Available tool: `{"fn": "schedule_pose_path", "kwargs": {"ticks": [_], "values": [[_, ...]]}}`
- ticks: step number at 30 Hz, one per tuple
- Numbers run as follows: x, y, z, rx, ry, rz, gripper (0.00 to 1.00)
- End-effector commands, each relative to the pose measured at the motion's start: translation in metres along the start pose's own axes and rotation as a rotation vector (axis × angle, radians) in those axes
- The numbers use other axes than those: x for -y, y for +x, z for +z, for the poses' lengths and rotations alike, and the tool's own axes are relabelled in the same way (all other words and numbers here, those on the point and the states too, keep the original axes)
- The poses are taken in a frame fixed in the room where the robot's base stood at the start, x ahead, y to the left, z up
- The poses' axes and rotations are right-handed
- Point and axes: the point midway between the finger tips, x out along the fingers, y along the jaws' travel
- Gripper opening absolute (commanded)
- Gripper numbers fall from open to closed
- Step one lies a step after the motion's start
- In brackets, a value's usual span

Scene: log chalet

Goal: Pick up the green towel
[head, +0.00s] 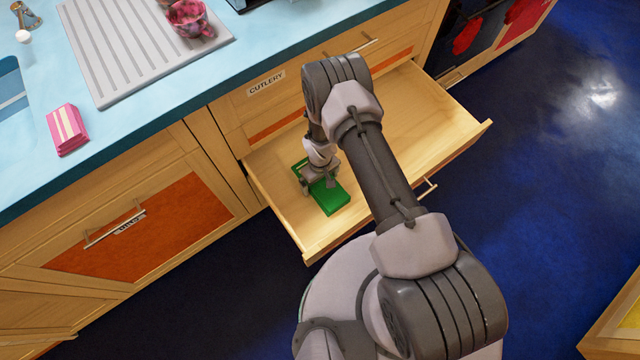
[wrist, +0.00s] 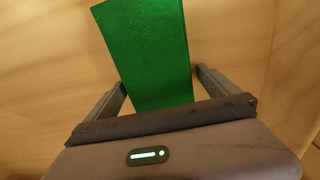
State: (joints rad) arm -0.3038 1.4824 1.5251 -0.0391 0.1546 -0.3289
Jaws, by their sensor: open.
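The green towel (head: 330,196) is a flat folded rectangle lying in the open wooden drawer (head: 440,120). My gripper (head: 318,184) is down in the drawer over the towel, hiding part of it. In the wrist view the towel (wrist: 150,50) runs between the two open fingers of my gripper (wrist: 160,88), one finger on each side. I cannot tell whether either finger touches the towel.
The drawer is otherwise bare where I see it. A cutlery-labelled drawer front (head: 270,92) is above it.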

Motion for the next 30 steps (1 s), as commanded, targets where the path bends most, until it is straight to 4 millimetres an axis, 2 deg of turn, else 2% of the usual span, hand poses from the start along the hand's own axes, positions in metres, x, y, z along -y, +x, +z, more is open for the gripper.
{"fn": "schedule_pose_path", "kwargs": {"ticks": [2,10,17,24,27,30], "values": [[0.000,-0.002,0.000,0.000,0.000,0.000,0.98],[0.000,-0.002,0.000,0.000,0.000,0.000,0.46],[0.000,-0.006,0.000,0.000,0.000,0.000,0.46],[0.000,-0.071,-0.001,-0.002,0.000,0.000,0.46],[0.000,-0.091,-0.001,-0.001,0.000,0.000,0.46],[0.000,-0.101,0.000,0.001,0.001,0.000,0.46]]}}
